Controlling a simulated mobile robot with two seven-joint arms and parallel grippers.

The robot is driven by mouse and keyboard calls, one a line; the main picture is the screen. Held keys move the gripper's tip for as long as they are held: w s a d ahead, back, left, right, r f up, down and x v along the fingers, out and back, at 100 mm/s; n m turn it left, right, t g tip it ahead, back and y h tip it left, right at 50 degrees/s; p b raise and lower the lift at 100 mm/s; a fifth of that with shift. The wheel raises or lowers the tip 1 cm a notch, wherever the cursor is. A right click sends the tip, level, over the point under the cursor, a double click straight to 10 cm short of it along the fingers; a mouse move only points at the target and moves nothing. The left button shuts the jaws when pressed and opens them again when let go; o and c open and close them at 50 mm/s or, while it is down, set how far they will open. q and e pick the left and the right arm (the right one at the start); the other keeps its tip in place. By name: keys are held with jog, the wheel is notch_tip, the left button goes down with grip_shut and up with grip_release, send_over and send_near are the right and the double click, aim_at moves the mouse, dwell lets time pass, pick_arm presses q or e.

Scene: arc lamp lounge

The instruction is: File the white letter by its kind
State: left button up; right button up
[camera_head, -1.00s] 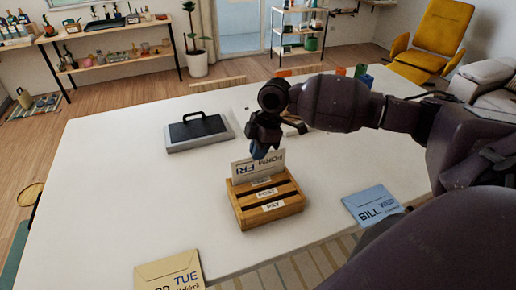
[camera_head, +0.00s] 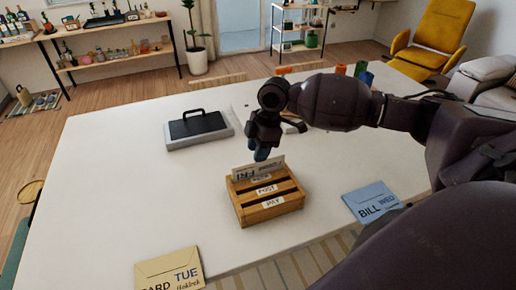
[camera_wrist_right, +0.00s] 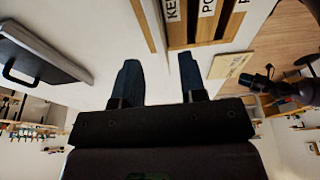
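The white letter (camera_head: 246,172), marked FRI, stands in the rear slot of the wooden rack (camera_head: 268,216), with its lower part hidden. The rack's front labels read POST and PAY; the rear label is mostly hidden in the head view, but in the right wrist view the rack (camera_wrist_right: 190,42) shows a label starting KE. My right gripper (camera_head: 260,155) is just above and behind the letter. In the right wrist view its fingers (camera_wrist_right: 157,82) are apart with nothing between them. A dark jointed part at that view's right edge looks like my left gripper (camera_wrist_right: 268,76); its opening is unclear.
A yellow card envelope (camera_head: 168,270) marked TUE lies at the front left of the white table (camera_head: 100,190). A blue bill envelope (camera_head: 368,203) marked WED lies right of the rack. A dark-topped case with a handle (camera_head: 198,131) lies behind left. The table's left side is clear.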

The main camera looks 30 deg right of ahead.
jog(key=v, duration=1.1)
jog(key=shift+b, duration=0.4)
jog(key=shift+s+f, duration=0.15)
